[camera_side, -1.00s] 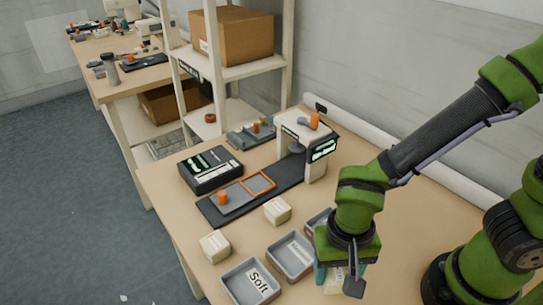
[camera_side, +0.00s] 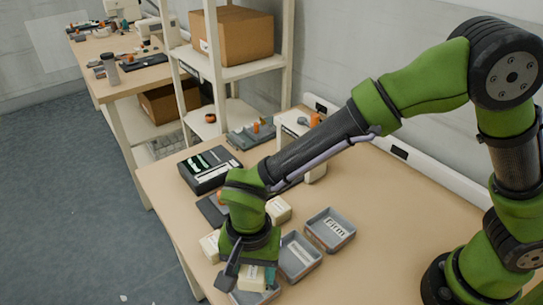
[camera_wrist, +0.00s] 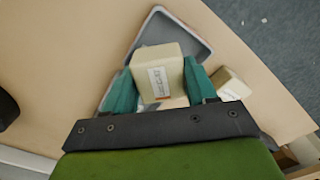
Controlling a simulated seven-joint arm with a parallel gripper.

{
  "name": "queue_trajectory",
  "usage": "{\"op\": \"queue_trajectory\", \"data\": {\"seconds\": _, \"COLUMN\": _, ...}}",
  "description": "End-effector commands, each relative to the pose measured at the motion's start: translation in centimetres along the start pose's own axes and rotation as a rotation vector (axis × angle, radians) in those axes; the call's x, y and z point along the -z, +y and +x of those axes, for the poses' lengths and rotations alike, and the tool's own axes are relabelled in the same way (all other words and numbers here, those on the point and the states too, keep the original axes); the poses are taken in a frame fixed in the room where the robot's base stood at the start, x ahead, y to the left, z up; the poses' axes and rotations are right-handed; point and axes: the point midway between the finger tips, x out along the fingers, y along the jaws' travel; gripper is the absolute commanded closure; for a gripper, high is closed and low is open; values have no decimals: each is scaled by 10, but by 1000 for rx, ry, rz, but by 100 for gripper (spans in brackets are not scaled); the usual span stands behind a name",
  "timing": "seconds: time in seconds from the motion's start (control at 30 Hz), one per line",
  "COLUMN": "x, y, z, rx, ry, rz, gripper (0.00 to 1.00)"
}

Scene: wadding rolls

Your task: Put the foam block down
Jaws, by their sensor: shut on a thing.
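A cream foam block (camera_wrist: 158,72) with a printed label is held between the teal fingers of my gripper (camera_wrist: 161,88). In the side view my gripper (camera_side: 252,272) is at the front of the table, with the block (camera_side: 250,279) below it, partly hidden. The block is over the front grey tray (camera_side: 240,298), labelled "Soft" in the earlier side view. This tray's rim (camera_wrist: 192,32) shows beyond the block in the wrist view. I cannot tell whether the block touches the tray floor.
The middle tray (camera_side: 313,268) and the tray reading "Firm" (camera_side: 345,243) look empty. Two other foam blocks, one at left (camera_side: 208,246) and one behind my gripper (camera_side: 280,212), stand on the table. A black device (camera_side: 210,170) stands farther back.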

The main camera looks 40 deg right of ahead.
Motion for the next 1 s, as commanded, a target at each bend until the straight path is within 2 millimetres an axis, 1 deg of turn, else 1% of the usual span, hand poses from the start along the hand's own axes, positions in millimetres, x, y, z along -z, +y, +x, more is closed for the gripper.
{"op": "queue_trajectory", "data": {"seconds": 0.13, "x": 0, "y": -11, "z": 2, "rx": 0, "ry": 0, "rz": 0, "gripper": 71}}
{"op": "queue_trajectory", "data": {"seconds": 0.3, "x": 0, "y": -9, "z": 30, "rx": -4, "ry": 0, "rz": -1, "gripper": 71}}
{"op": "queue_trajectory", "data": {"seconds": 0.37, "x": 0, "y": -9, "z": 36, "rx": -2, "ry": 0, "rz": -1, "gripper": 71}}
{"op": "queue_trajectory", "data": {"seconds": 0.73, "x": 0, "y": -9, "z": 39, "rx": 0, "ry": 0, "rz": 0, "gripper": 71}}
{"op": "queue_trajectory", "data": {"seconds": 0.77, "x": 0, "y": -9, "z": 39, "rx": 0, "ry": -1, "rz": 0, "gripper": 41}}
{"op": "queue_trajectory", "data": {"seconds": 0.8, "x": 0, "y": -9, "z": 39, "rx": 1, "ry": 0, "rz": 0, "gripper": 34}}
{"op": "queue_trajectory", "data": {"seconds": 0.83, "x": 0, "y": -9, "z": 39, "rx": 0, "ry": 0, "rz": 0, "gripper": 33}}
{"op": "queue_trajectory", "data": {"seconds": 1.0, "x": 0, "y": -9, "z": 39, "rx": 1, "ry": 0, "rz": -1, "gripper": 33}}
